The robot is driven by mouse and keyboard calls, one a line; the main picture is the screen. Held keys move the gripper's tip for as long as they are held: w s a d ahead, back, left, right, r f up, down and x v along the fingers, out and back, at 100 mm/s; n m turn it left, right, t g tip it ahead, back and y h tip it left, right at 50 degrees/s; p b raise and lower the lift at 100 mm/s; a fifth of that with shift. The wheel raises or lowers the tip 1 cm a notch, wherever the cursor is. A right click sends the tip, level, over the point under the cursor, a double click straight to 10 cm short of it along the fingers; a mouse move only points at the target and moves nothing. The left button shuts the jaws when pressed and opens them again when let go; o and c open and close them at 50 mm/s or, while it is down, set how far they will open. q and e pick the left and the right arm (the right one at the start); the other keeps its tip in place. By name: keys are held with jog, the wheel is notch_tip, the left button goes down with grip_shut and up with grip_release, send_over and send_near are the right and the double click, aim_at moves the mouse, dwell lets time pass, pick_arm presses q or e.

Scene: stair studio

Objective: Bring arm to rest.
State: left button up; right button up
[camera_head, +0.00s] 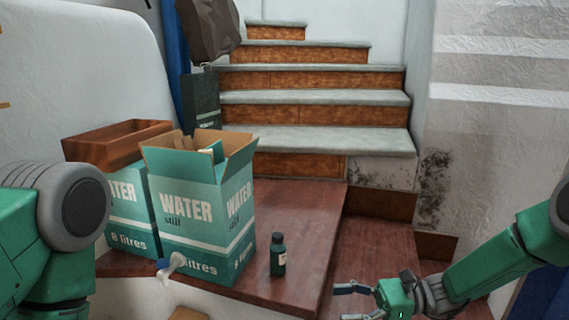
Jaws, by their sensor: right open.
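My right gripper (352,303) is low in the head view, right of centre, at the end of my green right arm. Its dark fingers point left and are apart, with nothing between them. It is in front of the lower reddish wood step and to the right of the small dark green bottle (278,256). My left arm shows as green and grey links at the left edge.
Open WATER cartons (202,222) stand on the wooden landing (313,210). A white and blue item (170,267) is at the landing's front edge. Stairs (317,98) rise behind; a stained wall (490,130) is right.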

jog(key=s+a+f+n+g+h, duration=0.1)
jog(key=s+f+n+g+h, duration=0.1)
jog(key=s+f+h, duration=0.55)
jog(key=s+d+f+n+g+h, duration=0.1)
jog(key=s+d+f+n+h, duration=0.2)
jog(key=s+f, duration=0.45)
jog(key=s+d+f+n+g+h, duration=0.1)
jog(key=s+d+f+n+h, duration=0.1)
jog(key=s+d+f, duration=0.35)
jog(key=s+d+r+n+t+h, duration=0.1)
jog(key=s+d+n+t+h, duration=0.4)
jog(key=s+d+n, duration=0.3)
jog(key=s+n, duration=0.2)
jog(key=n, duration=0.1)
jog(key=shift+d+r+t, duration=0.2)
jog(key=shift+t, duration=0.1)
jog(key=shift+h, duration=0.25)
jog(key=shift+c, duration=0.4)
